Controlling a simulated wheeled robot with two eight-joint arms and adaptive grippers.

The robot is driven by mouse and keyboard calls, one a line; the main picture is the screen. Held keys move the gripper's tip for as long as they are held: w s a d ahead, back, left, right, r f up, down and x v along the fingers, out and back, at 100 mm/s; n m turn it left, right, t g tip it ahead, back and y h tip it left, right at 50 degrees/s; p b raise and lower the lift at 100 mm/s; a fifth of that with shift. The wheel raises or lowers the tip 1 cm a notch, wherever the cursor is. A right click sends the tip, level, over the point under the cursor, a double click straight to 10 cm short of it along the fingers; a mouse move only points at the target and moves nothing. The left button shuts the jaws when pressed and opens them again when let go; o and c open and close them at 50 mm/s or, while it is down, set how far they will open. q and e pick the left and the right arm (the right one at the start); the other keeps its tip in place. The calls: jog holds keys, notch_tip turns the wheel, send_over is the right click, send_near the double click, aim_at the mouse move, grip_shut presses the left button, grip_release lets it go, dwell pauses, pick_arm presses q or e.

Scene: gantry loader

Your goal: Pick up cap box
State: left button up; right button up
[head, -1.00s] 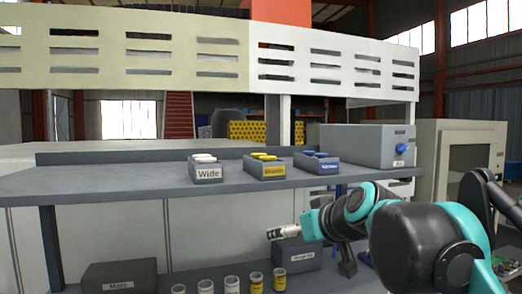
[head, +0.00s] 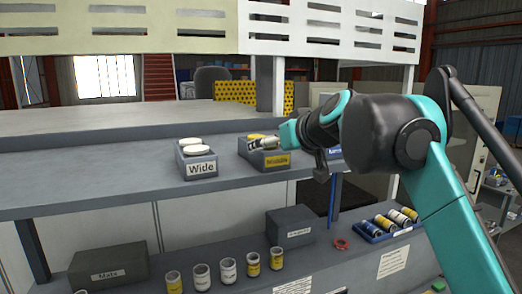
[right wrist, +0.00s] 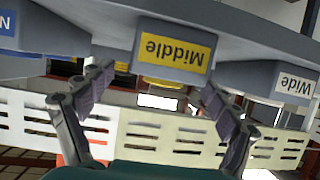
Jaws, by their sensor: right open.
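The grey cap box labelled "Middle" (head: 262,161) with yellow caps stands on the upper shelf. My right gripper (head: 258,143) overlaps its top in the head view and hides part of the caps. In the right wrist view the picture is inverted, and the Middle box (right wrist: 172,52) shows between the two spread fingers of my right gripper (right wrist: 158,82). The fingers are open and empty; contact with the box cannot be told. The "Wide" box (head: 198,166) with white caps stands to its left. A blue-labelled box (head: 335,153) to its right is mostly hidden by my arm.
The upper shelf (head: 100,184) is clear left of the Wide box. Below stand a "Mats" box (head: 108,267), another grey box (head: 291,226), several jars (head: 227,272) and a blue tray (head: 373,234) of jars. A slotted panel (head: 330,30) hangs above.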

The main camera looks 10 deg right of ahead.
jog(key=x, duration=0.4)
jog(key=p+x, duration=0.1)
jog(key=shift+w+a+r, duration=0.2)
jog(key=shift+w+a, duration=0.2)
jog(key=shift+w, duration=0.05)
jog(key=shift+w+f, duration=0.3)
jog(key=shift+w, duration=0.1)
jog(key=c, duration=1.5)
jog(key=shift+o, duration=0.2)
